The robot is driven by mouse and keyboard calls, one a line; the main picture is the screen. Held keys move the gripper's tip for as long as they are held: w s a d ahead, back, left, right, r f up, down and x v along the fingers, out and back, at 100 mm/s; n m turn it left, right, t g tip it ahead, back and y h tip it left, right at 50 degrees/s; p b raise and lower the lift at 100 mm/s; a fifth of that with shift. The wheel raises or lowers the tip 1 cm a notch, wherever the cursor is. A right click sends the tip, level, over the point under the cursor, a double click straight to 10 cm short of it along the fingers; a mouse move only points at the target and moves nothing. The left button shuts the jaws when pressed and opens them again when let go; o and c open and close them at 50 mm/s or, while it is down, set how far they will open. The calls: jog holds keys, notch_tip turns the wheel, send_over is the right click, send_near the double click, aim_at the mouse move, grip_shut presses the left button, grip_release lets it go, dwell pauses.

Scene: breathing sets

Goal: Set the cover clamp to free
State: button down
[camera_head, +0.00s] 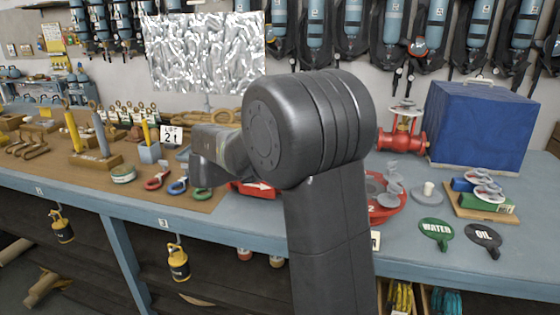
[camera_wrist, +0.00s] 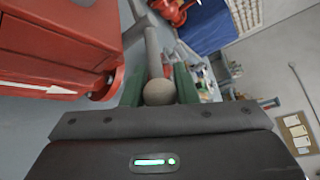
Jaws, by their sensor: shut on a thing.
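A grey lever (camera_wrist: 152,50) with a round knob (camera_wrist: 159,92) at its near end runs away from me in the wrist view. It appears to be the cover clamp's handle, but its base is hidden. My gripper (camera_wrist: 160,82) has green fingers on either side of the lever and is shut on it just behind the knob. A red housing (camera_wrist: 55,40) with a white arrow stands to the left of the lever. The red housing also shows low beside my arm in the head view (camera_head: 250,190), mostly covered. My gripper's fingers are hidden in the head view.
A red round fixture (camera_head: 388,208) with grey parts stands right of my arm. Behind it are a red valve (camera_head: 402,140) and a blue box (camera_head: 482,125). Tools crowd the left bench.

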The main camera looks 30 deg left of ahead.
jog(key=c, duration=1.1)
grip_release()
jog(key=shift+c, duration=0.2)
jog(key=b+v, duration=0.1)
jog(key=v, duration=1.2)
jog(key=shift+s, duration=0.35)
jog(key=shift+w+r, duration=0.1)
jog(key=x, duration=1.3)
jog(key=shift+w+p, duration=0.3)
jog(key=shift+p, duration=0.15)
